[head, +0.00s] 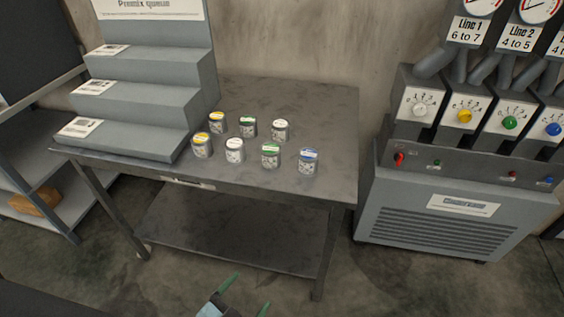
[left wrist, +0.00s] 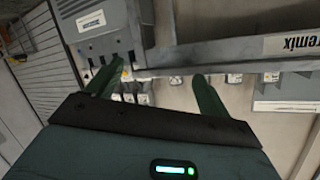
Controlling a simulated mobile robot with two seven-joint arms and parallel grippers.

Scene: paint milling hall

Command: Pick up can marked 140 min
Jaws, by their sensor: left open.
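Several small cans stand upright on the grey table. Their lids differ: yellow ones (head: 217,122) and (head: 202,146) at the left, green ones (head: 248,127) and (head: 270,156), white ones (head: 280,130) and (head: 234,150), and a blue one (head: 308,162) at the front right. The writing on them is too small to read, so I cannot tell which is marked 140 min. My left gripper (head: 247,295) is open and empty, low in front of the table and apart from the cans. Its spread fingers also show in the left wrist view (left wrist: 157,72). My right gripper is not in view.
The table (head: 325,110) has bare room at its right and back. A grey stepped stand (head: 150,100) with labels fills its left end. A machine with dials (head: 440,190) stands to the right. A shelf (head: 60,210) with a brown item is at the left.

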